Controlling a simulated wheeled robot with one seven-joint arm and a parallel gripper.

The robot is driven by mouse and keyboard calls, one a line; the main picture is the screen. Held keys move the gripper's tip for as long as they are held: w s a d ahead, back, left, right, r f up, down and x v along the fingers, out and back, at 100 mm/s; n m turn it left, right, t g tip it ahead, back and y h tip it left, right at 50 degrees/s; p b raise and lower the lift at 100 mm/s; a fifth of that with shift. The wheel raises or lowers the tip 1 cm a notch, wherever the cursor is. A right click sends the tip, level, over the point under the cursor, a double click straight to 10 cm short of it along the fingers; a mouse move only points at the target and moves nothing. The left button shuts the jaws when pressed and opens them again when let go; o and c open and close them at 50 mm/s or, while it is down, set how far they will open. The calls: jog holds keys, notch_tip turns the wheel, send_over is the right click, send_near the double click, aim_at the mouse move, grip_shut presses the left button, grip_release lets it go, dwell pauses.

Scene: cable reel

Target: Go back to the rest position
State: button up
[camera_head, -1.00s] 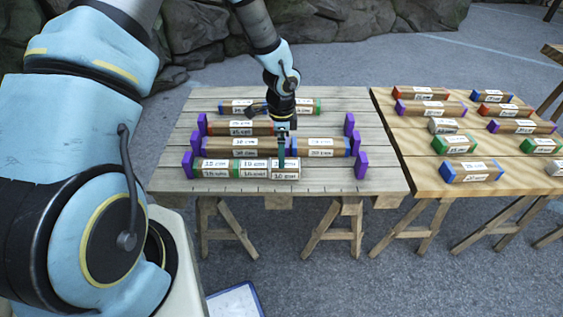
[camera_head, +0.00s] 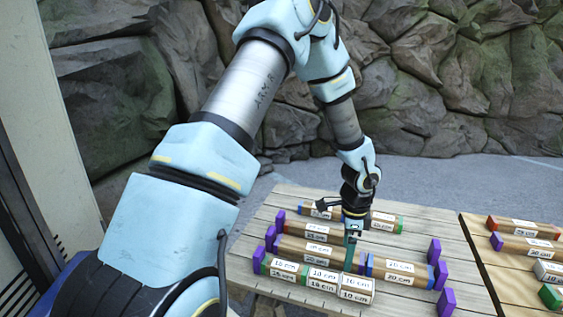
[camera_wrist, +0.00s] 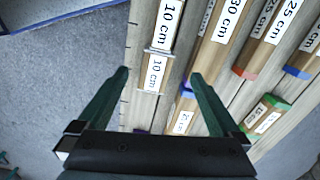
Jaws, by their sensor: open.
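My gripper (camera_head: 351,262) is open over the front row of the wooden table. It points down, at or just above the 10 cm block (camera_head: 357,289) with white ends. In the wrist view my gripper (camera_wrist: 158,76) has its two green fingers apart, one on each side of that 10 cm block (camera_wrist: 154,73), with a gap on both sides. The block sits at the right end of the front row, against another 10 cm block (camera_wrist: 168,22). A green-ended 15 cm block (camera_head: 284,268) is at the row's left end.
The table (camera_head: 290,195) carries several rows of labelled blocks between purple end stops, such as the one at front right (camera_head: 446,302). A second table (camera_head: 478,232) with loose blocks stands to the right. A rock wall (camera_head: 430,85) rises behind.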

jog(key=w+a+r+n, duration=0.1)
jog(key=a+r+n, duration=0.45)
jog(key=a, duration=0.35)
jog(key=w+a+r+n, duration=0.1)
jog(key=a+r+n, duration=0.45)
jog(key=a, duration=0.35)
jog(key=s+a+r+n+t, duration=0.1)
jog(key=s+a+r+n, duration=0.5)
jog(key=a+n, duration=0.3)
jog(key=shift+s+a, duration=0.15)
jog(key=shift+a, duration=0.8)
